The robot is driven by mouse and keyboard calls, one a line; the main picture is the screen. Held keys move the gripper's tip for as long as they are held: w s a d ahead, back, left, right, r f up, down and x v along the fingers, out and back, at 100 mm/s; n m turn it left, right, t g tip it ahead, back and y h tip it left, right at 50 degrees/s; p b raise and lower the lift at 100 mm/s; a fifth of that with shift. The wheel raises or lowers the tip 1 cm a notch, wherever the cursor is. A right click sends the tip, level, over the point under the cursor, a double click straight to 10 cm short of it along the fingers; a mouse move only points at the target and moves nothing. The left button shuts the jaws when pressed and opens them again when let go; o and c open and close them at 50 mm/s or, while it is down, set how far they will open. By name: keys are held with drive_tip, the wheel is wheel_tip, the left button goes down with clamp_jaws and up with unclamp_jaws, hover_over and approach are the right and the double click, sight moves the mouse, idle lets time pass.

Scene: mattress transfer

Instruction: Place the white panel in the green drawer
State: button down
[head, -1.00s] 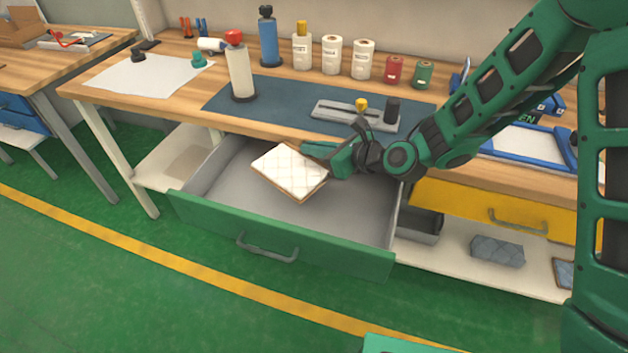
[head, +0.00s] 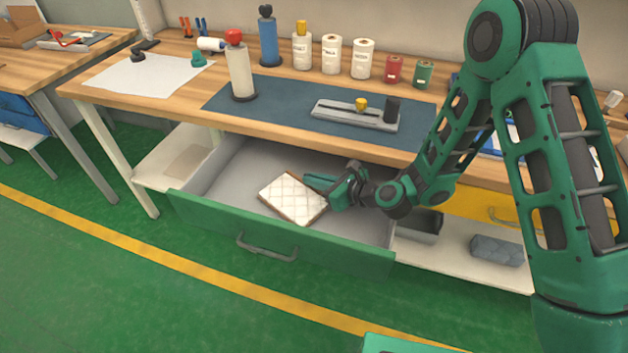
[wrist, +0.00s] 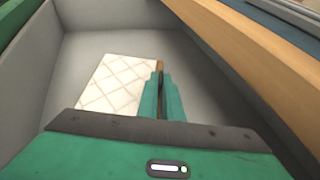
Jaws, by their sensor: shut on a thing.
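The white panel (head: 293,198) is a quilted white slab with a tan edge. In the head view it lies nearly level inside the open green drawer (head: 300,246), near its middle; I cannot tell whether it touches the grey drawer floor. My gripper (head: 327,190) is shut on the panel's right edge. In the wrist view the fingers (wrist: 161,98) pinch that edge, and the panel (wrist: 112,85) extends to the left between the drawer walls. The part of the panel under the gripper body is hidden.
The workbench's wooden edge (head: 330,146) overhangs the back of the drawer. A yellow drawer (head: 470,207) is on the right, above a shelf with a grey bin (head: 418,228) and a grey block (head: 497,250). Bottles and rolls stand on the bench. Drawer floor left of the panel is clear.

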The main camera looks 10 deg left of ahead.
drive_tip(key=shift+f, duration=0.2)
drive_tip(key=c, duration=1.9)
unclamp_jaws()
drive_tip(key=v, duration=1.2)
